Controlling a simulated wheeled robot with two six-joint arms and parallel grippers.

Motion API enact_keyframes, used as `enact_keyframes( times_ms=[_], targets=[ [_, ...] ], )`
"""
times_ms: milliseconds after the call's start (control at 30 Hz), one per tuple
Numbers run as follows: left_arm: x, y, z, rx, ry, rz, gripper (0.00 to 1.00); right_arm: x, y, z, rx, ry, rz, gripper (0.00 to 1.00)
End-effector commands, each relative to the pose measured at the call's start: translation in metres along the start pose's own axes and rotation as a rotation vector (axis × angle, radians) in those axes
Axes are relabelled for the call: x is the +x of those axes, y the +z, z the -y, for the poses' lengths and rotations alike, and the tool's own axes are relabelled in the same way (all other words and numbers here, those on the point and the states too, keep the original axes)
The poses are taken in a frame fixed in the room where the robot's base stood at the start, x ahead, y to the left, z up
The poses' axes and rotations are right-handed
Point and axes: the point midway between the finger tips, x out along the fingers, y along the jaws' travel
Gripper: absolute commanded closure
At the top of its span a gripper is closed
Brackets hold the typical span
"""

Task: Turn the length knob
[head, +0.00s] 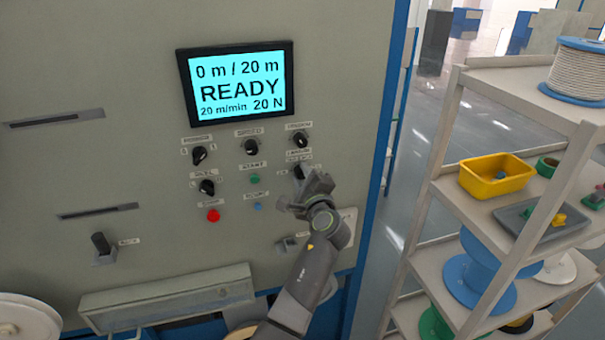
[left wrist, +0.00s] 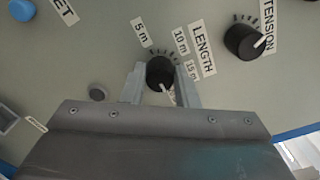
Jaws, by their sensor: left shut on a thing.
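The length knob (left wrist: 159,71) is round and black with a white pointer mark. In the left wrist view it sits beside the LENGTH label, with 5 m, 10 m and 15 m printed around it. Its pointer faces down and slightly right in that view. My left gripper (left wrist: 161,88) is shut on the knob, one finger on each side. In the head view my left gripper (head: 306,186) is at the panel and partly hides the length knob (head: 299,171). My right gripper is in neither view.
The screen (head: 238,84) reads 0 m / 20 m, READY, 20 m/min, 20 N. The tension knob (left wrist: 243,41) is close to the length knob. A red button (head: 213,215) and other knobs are left of the gripper. A shelf rack (head: 447,205) with spools and bins stands at right.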

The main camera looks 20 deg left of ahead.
Motion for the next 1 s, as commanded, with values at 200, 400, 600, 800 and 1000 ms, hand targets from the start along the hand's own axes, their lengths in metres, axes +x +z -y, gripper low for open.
enact_keyframes(
  times_ms=[200,400,600,800,1000],
  targets=[
    [0.0002,0.0004,0.0012,0.018,-0.003,0.001,0.96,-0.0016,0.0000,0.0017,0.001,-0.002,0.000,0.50],
    [0.0003,0.0004,0.0011,0.018,-0.003,0.001,0.96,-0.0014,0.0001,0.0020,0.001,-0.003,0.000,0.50],
    [0.0003,0.0004,0.0010,0.017,-0.002,0.001,0.60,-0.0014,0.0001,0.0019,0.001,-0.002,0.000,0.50],
    [0.0002,0.0002,0.0005,0.017,-0.001,0.000,0.51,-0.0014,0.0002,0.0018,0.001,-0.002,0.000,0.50],
    [0.0006,0.0004,0.0001,0.017,-0.001,0.000,0.51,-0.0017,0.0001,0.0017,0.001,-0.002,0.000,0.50]
  ],
)
